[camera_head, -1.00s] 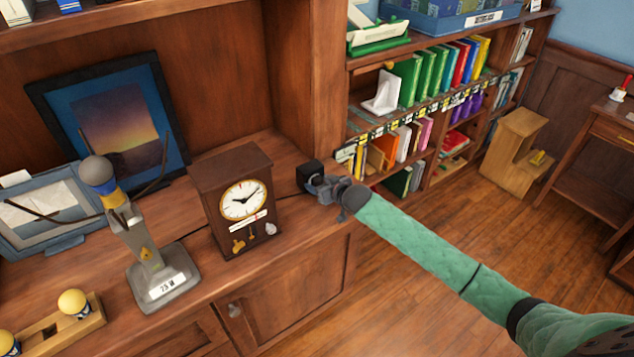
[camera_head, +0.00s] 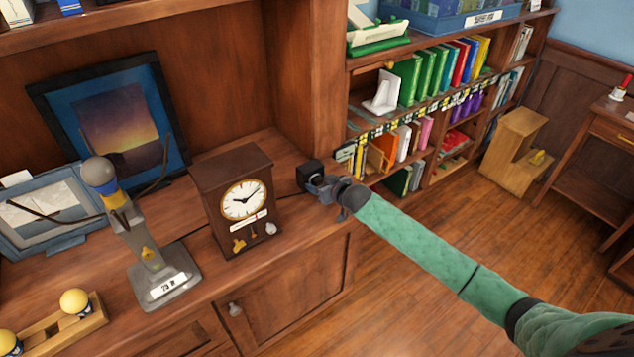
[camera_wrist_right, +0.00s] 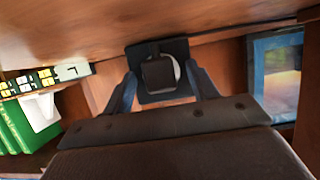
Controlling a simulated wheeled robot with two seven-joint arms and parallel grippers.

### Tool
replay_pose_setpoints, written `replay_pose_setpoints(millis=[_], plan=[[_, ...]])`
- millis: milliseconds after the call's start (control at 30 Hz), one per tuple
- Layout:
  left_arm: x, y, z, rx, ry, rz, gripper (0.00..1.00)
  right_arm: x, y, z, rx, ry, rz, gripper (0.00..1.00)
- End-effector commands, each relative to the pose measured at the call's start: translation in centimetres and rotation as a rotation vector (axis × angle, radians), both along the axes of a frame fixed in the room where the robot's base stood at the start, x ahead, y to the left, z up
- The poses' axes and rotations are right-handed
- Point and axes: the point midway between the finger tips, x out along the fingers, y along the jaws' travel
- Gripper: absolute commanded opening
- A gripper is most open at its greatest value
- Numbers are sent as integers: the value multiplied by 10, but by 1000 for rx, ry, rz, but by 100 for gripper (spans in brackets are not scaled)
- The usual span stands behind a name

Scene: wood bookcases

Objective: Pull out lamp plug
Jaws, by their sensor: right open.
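A dark block-shaped plug (camera_wrist_right: 158,73) sits in a black square outlet (camera_wrist_right: 178,47) with a pale round ring, in the right wrist view. In the head view the black outlet block (camera_head: 309,175) stands at the counter's right end. My right gripper (camera_head: 324,188) is right at it, its near parts partly covering it. In the wrist view my right gripper (camera_wrist_right: 163,88) is open, with one finger on each side of the plug; I see no clear contact. The grey lamp (camera_head: 150,262) stands upright at left on the counter. My left gripper is not in view.
A wooden clock (camera_head: 238,200) stands between lamp and outlet. A framed picture (camera_head: 112,125) leans at the back. A bulb holder (camera_head: 50,330) lies at the front left. A bookcase (camera_head: 425,110) with books and a step stool (camera_head: 512,150) are at right; the floor is clear.

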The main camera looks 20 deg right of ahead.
Motion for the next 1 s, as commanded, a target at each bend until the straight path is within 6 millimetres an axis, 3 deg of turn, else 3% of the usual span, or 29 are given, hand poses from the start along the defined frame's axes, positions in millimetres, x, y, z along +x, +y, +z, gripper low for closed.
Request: replay_pose_setpoints(millis=[100,400,1000], plan=[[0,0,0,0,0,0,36,0,0,0,0,0,0,58],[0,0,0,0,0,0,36,0,0,0,0,0,0,0],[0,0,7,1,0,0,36,-14,-5,1,1,0,0,0]])
